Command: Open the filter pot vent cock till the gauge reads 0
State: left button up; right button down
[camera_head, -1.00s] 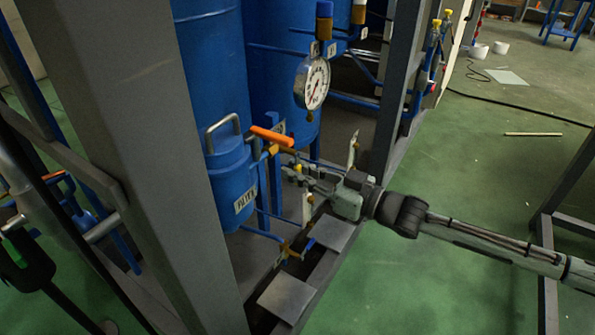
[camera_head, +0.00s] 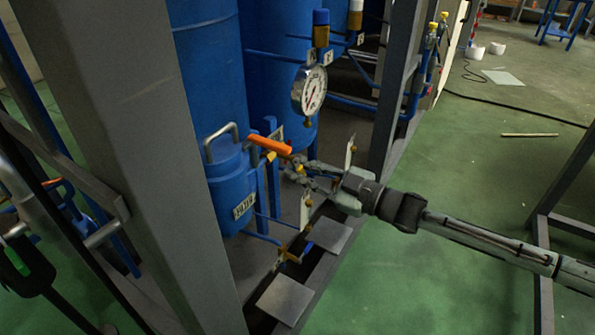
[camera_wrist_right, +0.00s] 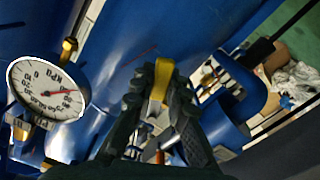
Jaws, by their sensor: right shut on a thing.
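The blue filter pot (camera_head: 232,187) stands behind the grey post in the head view. An orange lever handle (camera_head: 270,145) sits at its upper right. My right gripper (camera_head: 299,171) reaches in from the right, just beyond the lever's right end. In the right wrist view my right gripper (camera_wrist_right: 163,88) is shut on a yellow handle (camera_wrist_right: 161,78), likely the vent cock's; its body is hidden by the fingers. The gauge (camera_head: 309,89) hangs above the gripper. It also shows in the wrist view (camera_wrist_right: 47,92), its red needle pointing right, away from the 0.
The grey post (camera_head: 120,150) stands at the left front. Blue tanks (camera_head: 208,70) rise behind the pot. Thin blue pipes and white tags lie close around the gripper. Grey plates (camera_head: 285,298) lie below. The green floor (camera_head: 450,180) at the right is largely clear.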

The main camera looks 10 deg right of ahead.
jog(key=n, duration=0.2)
jog(key=w+d+r+n, duration=0.1)
jog(key=shift+n+p, duration=0.3)
jog(key=shift+n, duration=0.1)
jog(key=n, duration=0.2)
jog(key=shift+w+d+r+n, duration=0.15)
jog(key=shift+d+r+n, duration=0.05)
jog(key=shift+r+n, duration=0.15)
pick_arm(q)
jog(key=shift+w+d+f+p, duration=0.15)
jog(key=shift+w+f, duration=0.15)
jog(key=shift+f, duration=0.5)
jog(key=shift+w+f+p, duration=0.15)
jog(key=shift+w+f, duration=0.1)
jog(key=shift+f, duration=0.55)
pick_arm(e)
jog(key=shift+w+d+r+n, duration=0.1)
jog(key=shift+r+n, duration=0.2)
jog(key=shift+n, duration=0.6)
jog(key=shift+w+d+r+n, duration=0.1)
jog(key=shift+r+n, duration=0.25)
jog(key=shift+n, duration=0.5)
jog(key=shift+w+r+n, duration=0.1)
jog(key=shift+r+n, duration=0.2)
jog(key=shift+n, duration=0.6)
pick_arm(q)
jog(key=shift+a, duration=0.2)
